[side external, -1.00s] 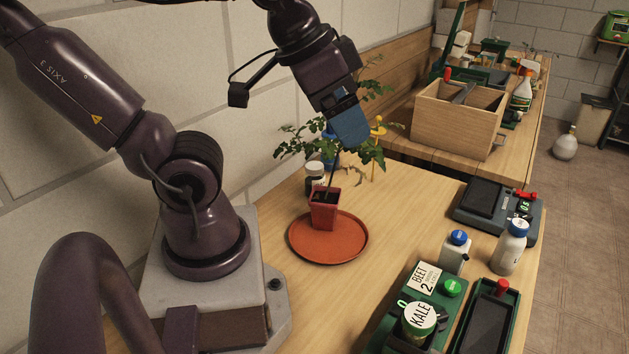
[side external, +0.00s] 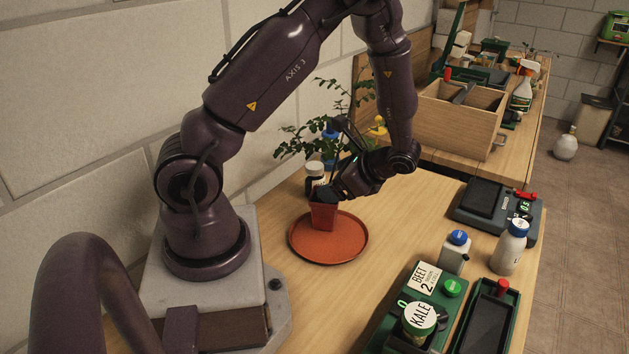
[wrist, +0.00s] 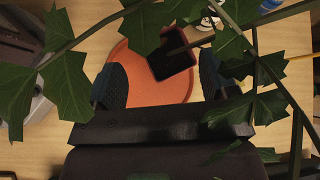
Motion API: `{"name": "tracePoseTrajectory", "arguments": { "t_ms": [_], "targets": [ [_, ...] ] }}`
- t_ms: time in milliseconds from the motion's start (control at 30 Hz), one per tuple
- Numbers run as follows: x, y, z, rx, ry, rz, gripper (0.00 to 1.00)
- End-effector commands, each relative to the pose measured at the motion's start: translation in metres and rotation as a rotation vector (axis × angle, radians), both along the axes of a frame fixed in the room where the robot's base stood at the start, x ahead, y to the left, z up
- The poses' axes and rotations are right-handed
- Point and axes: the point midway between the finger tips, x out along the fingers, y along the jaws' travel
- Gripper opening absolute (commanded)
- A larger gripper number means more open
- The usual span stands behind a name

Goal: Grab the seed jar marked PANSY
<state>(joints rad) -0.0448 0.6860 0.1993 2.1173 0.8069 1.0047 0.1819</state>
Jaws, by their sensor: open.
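No PANSY label is readable in either view. A small white jar (side external: 314,178) stands behind the red pot in the side view, partly hidden, its marking unreadable; a whitish round thing behind the pot in the wrist view (wrist: 208,22) may be it. A jar marked KALE (side external: 419,319) stands in the front right. My gripper (side external: 335,192) is low over the potted plant, pointing left, close to the pot's rim. In the wrist view its two fingers (wrist: 162,82) are spread wide apart, with nothing held between them.
The red pot (side external: 323,217) stands on an orange saucer (side external: 331,258); its leafy plant (side external: 345,95) crowds my wrist. White blue-capped bottles (side external: 510,248) (side external: 455,253), a green BEET box (side external: 423,278) and a scale (side external: 497,210) are at the right. Bench right of the saucer is clear.

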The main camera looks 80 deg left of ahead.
Motion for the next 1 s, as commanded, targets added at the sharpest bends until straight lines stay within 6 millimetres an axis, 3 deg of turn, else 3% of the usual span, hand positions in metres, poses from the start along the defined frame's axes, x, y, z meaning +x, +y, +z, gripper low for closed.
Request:
{"name": "tracePoseTrajectory", "arguments": {
  "t_ms": [33, 167, 367, 733, 1000],
  "targets": [
    [0.0, 0.013, -0.012, 0.025, 0.084, -0.062, 0.79],
    [0.011, 0.042, -0.028, 0.08, 0.242, -0.232, 0.79],
    [0.036, 0.062, -0.017, 0.129, 0.321, -0.392, 0.79],
    [0.012, 0.112, -0.04, 0.121, 0.338, -0.398, 0.79],
    [0.003, 0.13, -0.048, 0.121, 0.335, -0.398, 0.79]
  ]
}}
